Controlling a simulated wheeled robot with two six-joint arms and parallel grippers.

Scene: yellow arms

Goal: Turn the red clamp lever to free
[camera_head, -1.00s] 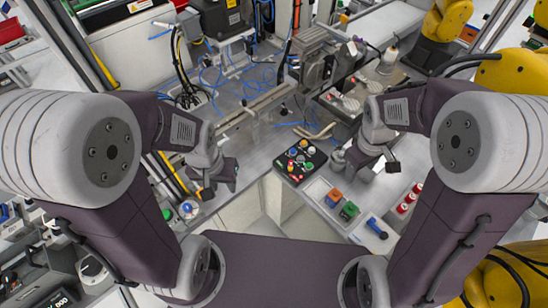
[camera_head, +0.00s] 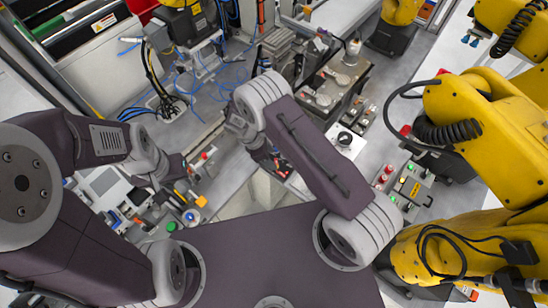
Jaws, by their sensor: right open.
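I cannot pick out the red clamp lever with certainty. Small red parts (camera_head: 284,168) show beside my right gripper, partly hidden by my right arm, and I cannot tell what they are. My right gripper (camera_head: 264,154) is open, at the end of the arm that reaches up and left over the bench front. I cannot tell whether it touches anything. My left gripper (camera_head: 173,170) is dark and small at left, left of the small red button (camera_head: 205,155). Its fingers are too unclear to tell open from shut.
Yellow robot arms (camera_head: 480,110) crowd the right side. A grey fixture plate (camera_head: 350,85) with round parts stands at the back. Red cylinders (camera_head: 386,174) sit right of my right arm. Blue cables (camera_head: 215,75) lie across the back left.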

